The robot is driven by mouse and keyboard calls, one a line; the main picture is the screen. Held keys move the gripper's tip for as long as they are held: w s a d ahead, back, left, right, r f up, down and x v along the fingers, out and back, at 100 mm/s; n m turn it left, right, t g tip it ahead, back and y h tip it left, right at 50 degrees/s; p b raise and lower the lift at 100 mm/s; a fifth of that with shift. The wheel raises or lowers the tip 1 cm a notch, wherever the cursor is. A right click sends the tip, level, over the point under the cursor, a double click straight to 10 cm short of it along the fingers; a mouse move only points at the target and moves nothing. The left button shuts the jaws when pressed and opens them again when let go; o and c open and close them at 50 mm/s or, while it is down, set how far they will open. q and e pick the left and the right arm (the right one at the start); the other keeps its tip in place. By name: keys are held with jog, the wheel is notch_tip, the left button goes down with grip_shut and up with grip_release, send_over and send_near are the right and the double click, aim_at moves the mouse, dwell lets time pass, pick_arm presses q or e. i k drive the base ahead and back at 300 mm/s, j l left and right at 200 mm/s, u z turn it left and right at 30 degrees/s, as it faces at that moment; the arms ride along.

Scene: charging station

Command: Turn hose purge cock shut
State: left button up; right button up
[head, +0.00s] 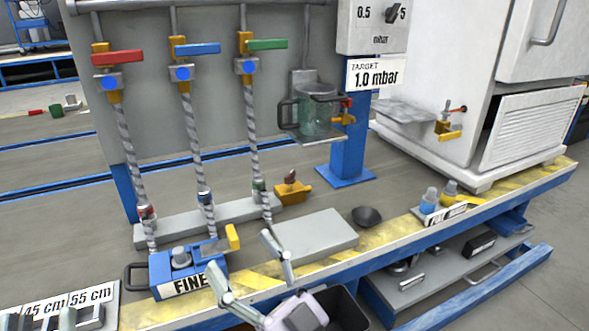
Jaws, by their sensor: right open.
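No part is labelled purge cock, so I cannot tell which one it is. A blue unit marked FINE (190,276) stands at the bench's front left, with a raised yellow lever (233,237) at its right end. Hoses with red (147,212), blue (205,199) and green (259,186) bands hang behind it. A small brass cock (292,192) sits right of the green-banded hose end. My right gripper (250,267) is open, its fingers spread and empty in front of the FINE unit's right end. My left gripper is not in view.
Red (118,57), blue (197,48) and green (267,44) valve handles sit on the panel. A glass jar (316,112) stands on a bracket. A grey block (317,236) and dark bowl (366,216) lie to the right. A white cabinet (465,65) fills the back right.

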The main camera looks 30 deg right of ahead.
aim_at(290, 179)
jog(key=i+l+u, duration=0.15)
jog(key=l, duration=0.75)
jog(key=l+u, duration=0.2)
jog(key=l, duration=0.7)
